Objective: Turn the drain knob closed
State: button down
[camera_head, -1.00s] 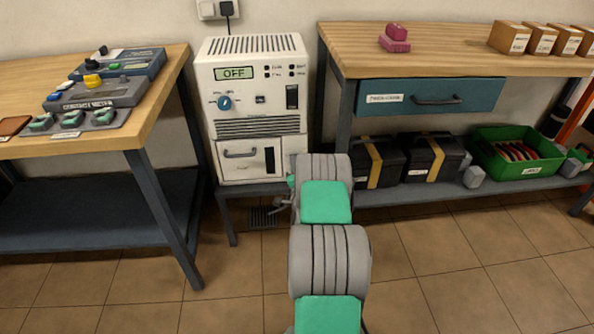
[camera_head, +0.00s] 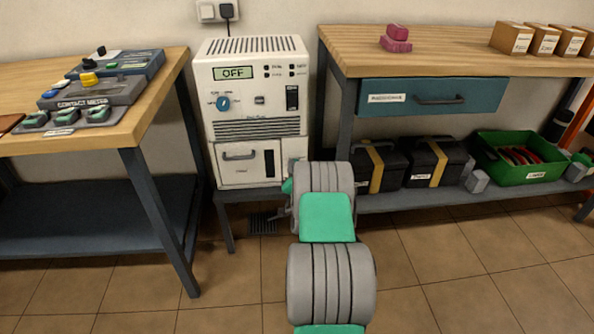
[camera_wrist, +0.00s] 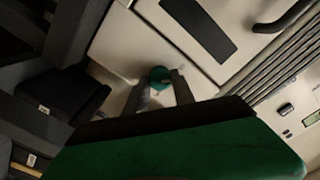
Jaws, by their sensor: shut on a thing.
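The white machine (camera_head: 258,128) stands between the two benches, its display reading OFF. In the wrist view, a small round teal knob (camera_wrist: 160,74) sits on its pale lower panel, and I take it to be the drain knob. My gripper (camera_wrist: 162,82) has its two fingers around this knob, shut on it. The fingers hide part of the knob, so I cannot tell how far it is turned. In the head view my arm hides both the knob and the gripper.
A blue dial (camera_head: 223,103) is higher on the machine's front. A wooden bench (camera_head: 130,130) with meters is on the left. On the right, dark cases (camera_head: 436,160) and a green crate (camera_head: 518,160) sit on the low shelf. A floor grate (camera_head: 262,224) lies below the machine.

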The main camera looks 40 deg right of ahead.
jog(key=shift+f, duration=0.15)
jog(key=c, duration=1.1)
grip_release()
jog(key=shift+o, duration=0.2)
jog(key=v, duration=0.7)
jog(key=shift+s+a+p, duration=0.25)
jog(key=shift+s+p, duration=0.1)
jog(key=shift+p, duration=0.05)
